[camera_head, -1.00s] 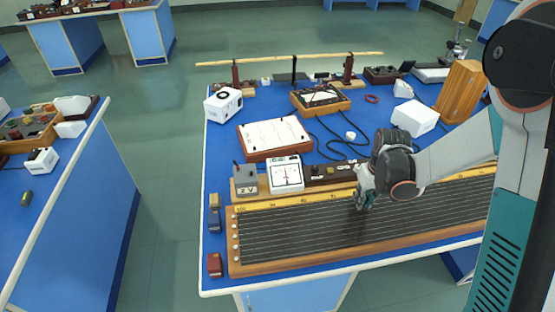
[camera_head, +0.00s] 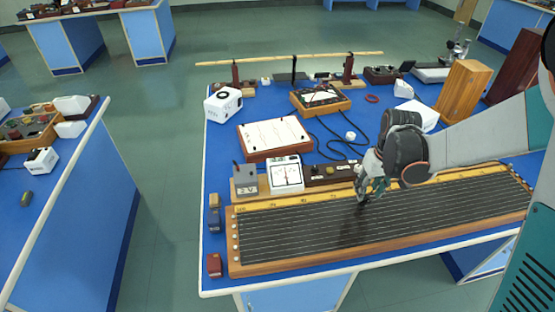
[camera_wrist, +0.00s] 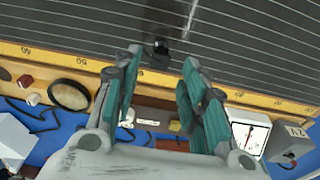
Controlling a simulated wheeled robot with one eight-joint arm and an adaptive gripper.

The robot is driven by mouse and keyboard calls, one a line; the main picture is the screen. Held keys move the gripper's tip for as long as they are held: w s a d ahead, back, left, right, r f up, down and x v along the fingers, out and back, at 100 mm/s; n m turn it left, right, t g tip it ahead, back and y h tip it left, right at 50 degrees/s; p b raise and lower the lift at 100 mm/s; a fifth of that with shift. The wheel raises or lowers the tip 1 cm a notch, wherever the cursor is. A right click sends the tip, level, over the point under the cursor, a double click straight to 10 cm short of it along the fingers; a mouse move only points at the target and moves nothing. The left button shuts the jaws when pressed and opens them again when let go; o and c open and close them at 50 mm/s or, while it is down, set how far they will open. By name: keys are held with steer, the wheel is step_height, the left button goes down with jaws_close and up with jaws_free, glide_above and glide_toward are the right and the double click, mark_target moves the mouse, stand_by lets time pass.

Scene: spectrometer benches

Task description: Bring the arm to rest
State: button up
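My gripper (camera_head: 363,194) is over the long ruled board with several wires (camera_head: 300,224) on the front of the blue bench (camera_head: 212,138), and my arm reaches in from the right. In the wrist view my gripper (camera_wrist: 162,60) has its two teal-padded fingers apart, with nothing held between them. A small black piece (camera_wrist: 160,47) is on the board just beyond the fingertips, seen through the gap. From this view I cannot tell the exact height of the fingertips over the board.
A white dial meter (camera_head: 286,174) and a grey box (camera_head: 245,181) stand behind the board's left part. A white-topped board (camera_head: 273,134), a white box (camera_head: 223,104) and a wooden block (camera_head: 462,92) stand farther back. Black cables (camera_head: 335,143) lie behind my gripper.

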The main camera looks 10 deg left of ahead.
steer(key=s+d+r+m+t, duration=0.1)
steer(key=s+r, duration=0.4)
steer(key=r, duration=0.3)
steer(key=s+r+m+t, duration=0.1)
steer(key=s+r+t, duration=0.1)
steer(key=s+r, duration=0.5)
steer(key=s+r+m+t, duration=0.1)
steer(key=s+r+t, duration=0.1)
steer(key=s, duration=0.7)
steer(key=shift+s+d+r+m+t, duration=0.3)
steer(key=shift+s+d+r+t, duration=0.05)
steer(key=shift+d+r+t, duration=0.1)
stand_by(5.2)
